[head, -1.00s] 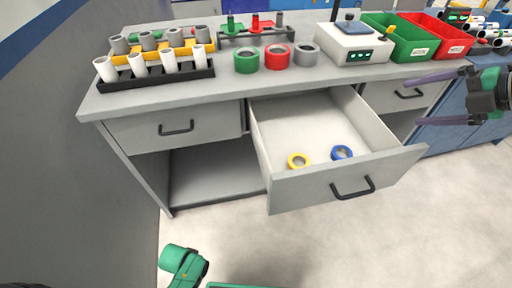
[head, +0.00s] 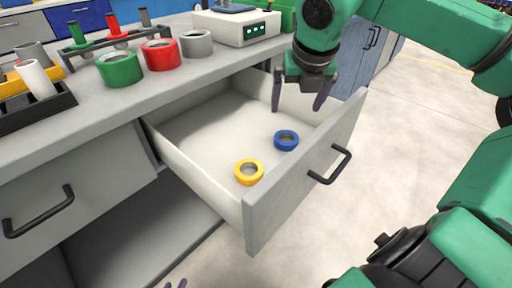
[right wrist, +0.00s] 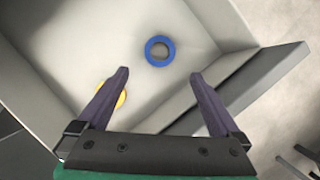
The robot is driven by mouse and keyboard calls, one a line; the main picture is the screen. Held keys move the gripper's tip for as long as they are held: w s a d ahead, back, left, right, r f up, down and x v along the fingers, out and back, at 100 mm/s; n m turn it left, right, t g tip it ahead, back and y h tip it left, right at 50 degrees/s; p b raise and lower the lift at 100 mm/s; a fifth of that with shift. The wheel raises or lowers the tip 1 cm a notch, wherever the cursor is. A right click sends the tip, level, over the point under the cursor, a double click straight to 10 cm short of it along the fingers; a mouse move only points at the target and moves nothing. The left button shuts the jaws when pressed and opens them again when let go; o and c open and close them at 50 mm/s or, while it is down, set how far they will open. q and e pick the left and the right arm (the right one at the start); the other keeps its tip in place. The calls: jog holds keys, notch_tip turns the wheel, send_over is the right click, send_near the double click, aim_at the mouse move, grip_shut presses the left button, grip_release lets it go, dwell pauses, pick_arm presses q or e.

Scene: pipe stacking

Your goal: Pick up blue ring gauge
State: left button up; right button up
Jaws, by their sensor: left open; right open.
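The blue ring gauge (head: 285,147) lies flat on the floor of the open drawer (head: 205,130), near its front panel. My right gripper (head: 298,100) is open and empty, pointing down above the drawer, over and behind the blue ring. In the right wrist view the blue ring (right wrist: 160,63) shows just beyond the gap between the open fingertips (right wrist: 160,75), apart from both. A yellow ring (head: 249,181) lies in the drawer to the left of the blue one.
The drawer's front panel (head: 300,185) with its black handle (head: 330,166) stands up close to the rings. On the worktop are green (head: 120,70), red (head: 162,55) and grey (head: 196,44) rings and a white device (head: 235,27). Floor is clear at right.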

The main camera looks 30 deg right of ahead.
jog(key=b, duration=0.2)
send_near(285, 139)
jog(key=b+x, duration=0.2)
jog(key=x, duration=0.4)
jog(key=shift+f, duration=0.25)
pick_arm(q)
jog(key=f, duration=0.1)
jog(key=d+f+t, duration=0.1)
jog(key=f, duration=0.1)
jog(key=f+n+t, duration=0.1)
jog(key=shift+s+d+f+h, duration=0.15)
jog(key=shift+d+h, duration=0.25)
pick_arm(e)
jog(key=shift+r, duration=0.1)
jog(key=c, duration=1.3)
